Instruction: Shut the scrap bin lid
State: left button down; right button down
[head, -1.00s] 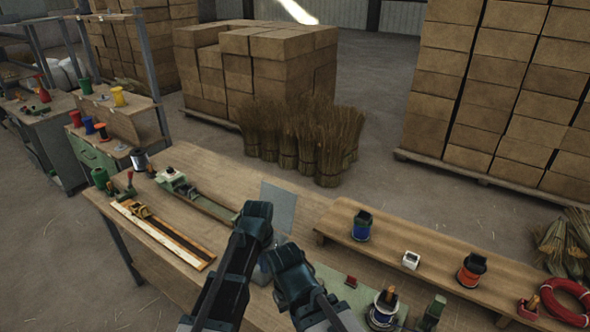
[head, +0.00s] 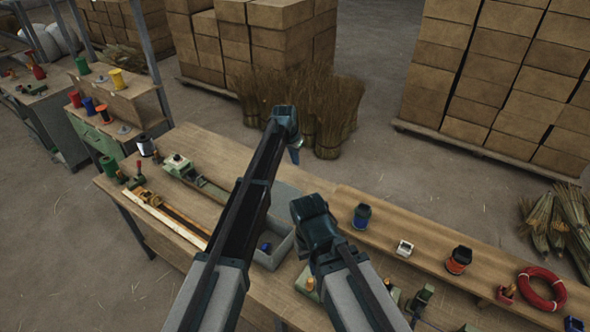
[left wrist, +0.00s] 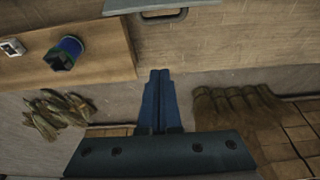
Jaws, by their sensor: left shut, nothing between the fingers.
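The grey scrap bin (head: 273,262) stands on the workbench, partly behind my left forearm, its top open and something blue inside. Its grey lid (head: 285,189) seems to stand raised at the bin's far side, mostly hidden by my arm. In the left wrist view a grey panel edge with a handle (left wrist: 164,14), probably the lid, shows at the top. My left gripper (head: 294,153) is stretched out beyond the bin, shut and empty; its closed fingers show in the left wrist view (left wrist: 160,100). My right gripper (head: 312,215) is right of the bin; its fingers are unclear.
A raised wooden shelf (head: 420,245) on the right holds a blue spool (head: 362,217), an orange spool (head: 459,260) and a red ring (head: 541,288). A vise-like tool (head: 195,177) lies on the bench's left. Straw bundles (head: 330,125) stand on the floor behind.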

aim_at(285, 198)
pick_arm(q)
jog(key=b+x, duration=1)
jog(key=s+a, duration=0.1)
jog(key=s+a+p, duration=0.1)
jog(key=s, duration=0.1)
jog(key=shift+s+a+r, duration=0.15)
jog(key=shift+r, duration=0.05)
jog(key=shift+s+a, duration=0.1)
jog(key=shift+s, duration=0.05)
jog(key=shift+s+a+r+t, duration=0.25)
jog(key=shift+s+a+t, duration=0.05)
jog(key=shift+s+t, duration=0.1)
